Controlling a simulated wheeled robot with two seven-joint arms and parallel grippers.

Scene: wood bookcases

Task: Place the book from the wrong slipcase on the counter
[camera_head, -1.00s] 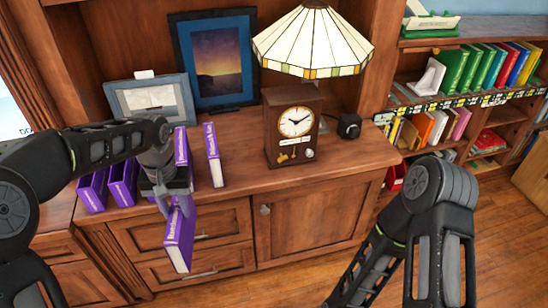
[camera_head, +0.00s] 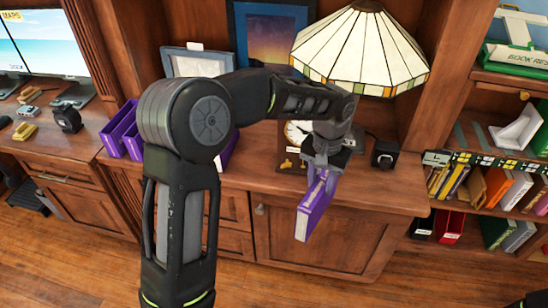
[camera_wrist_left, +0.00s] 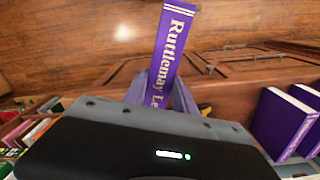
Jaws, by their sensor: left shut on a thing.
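My left gripper (camera_head: 324,166) is shut on a purple book (camera_head: 313,212), which hangs tilted in front of the counter (camera_head: 392,192), near its front edge. In the left wrist view the same book (camera_wrist_left: 172,42) stands up from the jaws with the lettering "Ruttlemay" on its spine. Purple slipcases (camera_head: 122,132) stand at the left of the counter, and part of another purple item (camera_head: 228,150) shows behind my arm. Purple volumes or cases also show at the right of the left wrist view (camera_wrist_left: 283,122). My right gripper is out of view.
A stained-glass lamp (camera_head: 358,48) and a clock (camera_head: 294,134), partly hidden by my arm, stand behind the book. A small black object (camera_head: 384,153) sits right of the clock. Bare counter lies to its right. A bookshelf (camera_head: 470,160) stands farther right.

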